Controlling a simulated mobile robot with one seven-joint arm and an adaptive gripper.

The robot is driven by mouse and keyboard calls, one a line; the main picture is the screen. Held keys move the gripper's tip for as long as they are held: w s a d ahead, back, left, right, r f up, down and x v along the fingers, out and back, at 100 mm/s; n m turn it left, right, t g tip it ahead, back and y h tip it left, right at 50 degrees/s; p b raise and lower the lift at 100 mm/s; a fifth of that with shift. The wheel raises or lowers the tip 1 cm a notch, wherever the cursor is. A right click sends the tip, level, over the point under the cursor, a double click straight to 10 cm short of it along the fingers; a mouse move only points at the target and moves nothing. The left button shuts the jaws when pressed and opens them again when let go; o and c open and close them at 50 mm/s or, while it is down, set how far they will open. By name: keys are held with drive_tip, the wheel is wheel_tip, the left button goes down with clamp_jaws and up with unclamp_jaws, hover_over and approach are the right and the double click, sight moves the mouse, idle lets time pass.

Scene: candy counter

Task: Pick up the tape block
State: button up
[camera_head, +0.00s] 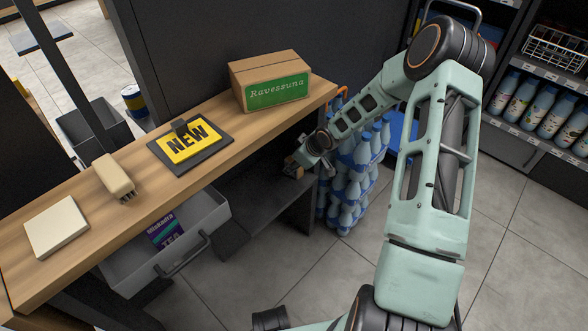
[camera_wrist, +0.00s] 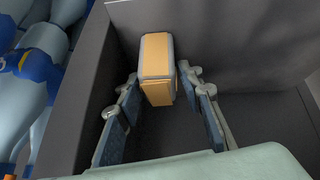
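The tape block (camera_wrist: 157,58), an orange-tan block with grey edges, stands upright in the dark shelf compartment in the wrist view. My gripper (camera_wrist: 158,82) is open, with one blue-padded finger on each side of the block. In the head view my gripper (camera_head: 298,163) reaches into the lower shelf beneath the counter's right end. The block cannot be made out clearly there.
The wooden counter (camera_head: 215,143) above carries a cardboard box (camera_head: 250,77), a NEW sign (camera_head: 208,155), a brush (camera_head: 114,175) and a white block (camera_head: 56,226). Blue bottles (camera_head: 352,180) stand right of the shelf. An open grey drawer (camera_head: 205,215) holds a tea box (camera_head: 165,230).

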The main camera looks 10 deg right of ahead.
drive_tip(key=c, duration=0.8)
